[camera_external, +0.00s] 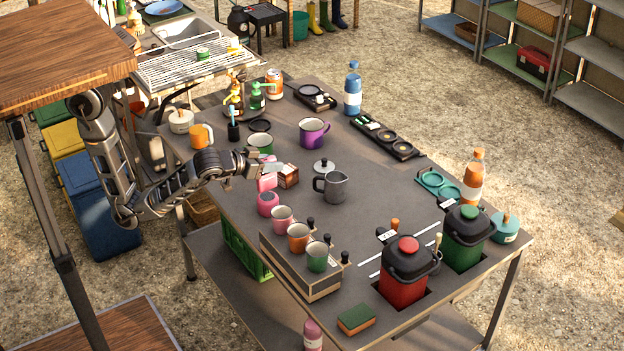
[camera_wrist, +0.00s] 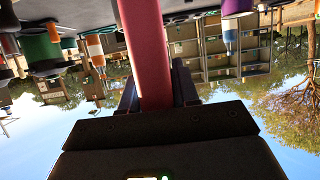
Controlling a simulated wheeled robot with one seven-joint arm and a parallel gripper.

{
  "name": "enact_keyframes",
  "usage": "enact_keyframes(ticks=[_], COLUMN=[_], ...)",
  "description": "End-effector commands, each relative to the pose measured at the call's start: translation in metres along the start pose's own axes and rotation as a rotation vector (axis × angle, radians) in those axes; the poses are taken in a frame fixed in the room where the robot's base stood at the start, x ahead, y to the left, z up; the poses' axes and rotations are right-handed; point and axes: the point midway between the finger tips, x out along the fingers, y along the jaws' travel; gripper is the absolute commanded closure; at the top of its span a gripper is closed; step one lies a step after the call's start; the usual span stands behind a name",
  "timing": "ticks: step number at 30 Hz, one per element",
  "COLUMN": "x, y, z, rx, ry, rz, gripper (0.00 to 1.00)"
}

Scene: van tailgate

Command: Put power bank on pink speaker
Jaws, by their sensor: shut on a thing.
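A pink flat block, taken to be the power bank (camera_external: 267,183), hangs below the fingertips of my gripper (camera_external: 268,169). My gripper is shut on it. In the wrist view the power bank (camera_wrist: 148,50) is a pink bar standing between the dark fingers (camera_wrist: 157,95). The pink speaker (camera_external: 268,204) is a small rounded thing with a dark front on the table's left edge. It lies just below the power bank in the external view. I cannot tell whether the two touch.
A brown wooden box (camera_external: 288,176) stands close to the right of the power bank. A pink mug (camera_external: 282,219) stands in front of the speaker, in line with several mugs on a rack (camera_external: 318,289). A grey pitcher (camera_external: 336,187) is farther right. Bare tabletop lies beyond it.

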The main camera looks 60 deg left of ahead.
Motion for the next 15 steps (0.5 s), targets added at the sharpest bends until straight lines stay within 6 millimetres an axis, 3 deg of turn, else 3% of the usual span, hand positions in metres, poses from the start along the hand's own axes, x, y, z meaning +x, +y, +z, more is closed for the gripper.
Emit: enact_keyframes(ticks=[5,15], x=[0.009,0.01], y=[0.0,0.0], z=[0.023,0.026], rx=[0.002,0.0], ry=[-0.002,0.0], rz=[0.0,0.0], gripper=[1.0,1.0])
